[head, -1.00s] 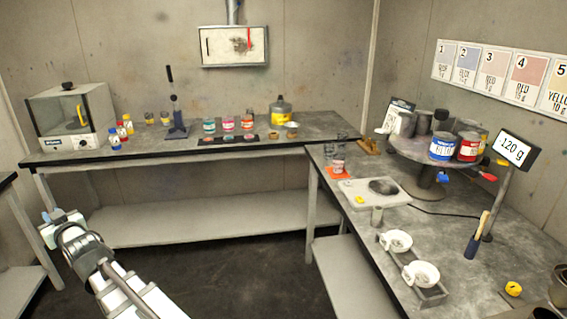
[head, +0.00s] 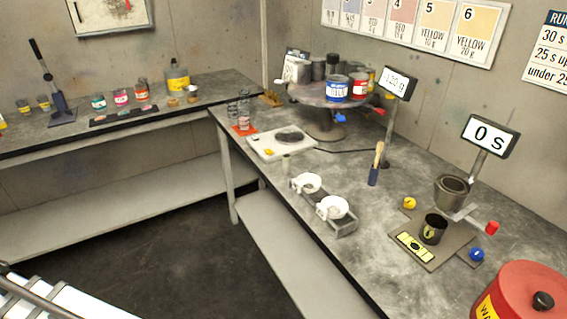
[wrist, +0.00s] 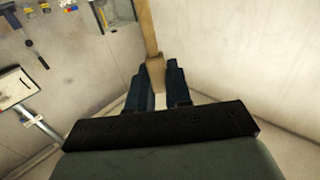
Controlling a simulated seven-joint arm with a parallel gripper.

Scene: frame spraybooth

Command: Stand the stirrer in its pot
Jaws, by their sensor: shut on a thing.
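In the wrist view my gripper (wrist: 158,82) is shut on the stirrer (wrist: 150,28), a slim tan wooden stick. It runs up from between the dark blue fingers and out of the top of the picture, so its far end is hidden. My gripper and the stirrer are outside the head view. I cannot tell for sure which vessel is the stirrer's pot. A small grey cylinder (head: 286,166) stands beside the scale, and a dark cup (head: 433,230) with a yellow mark stands on a mat at the right.
The right bench carries a scale (head: 281,143), a rack with two white cups (head: 334,208), a blue-and-tan upright tool (head: 376,165), a turntable of cans (head: 325,97), a metal cup on a stand (head: 452,190) and a large red can (head: 520,295). The floor between benches is clear.

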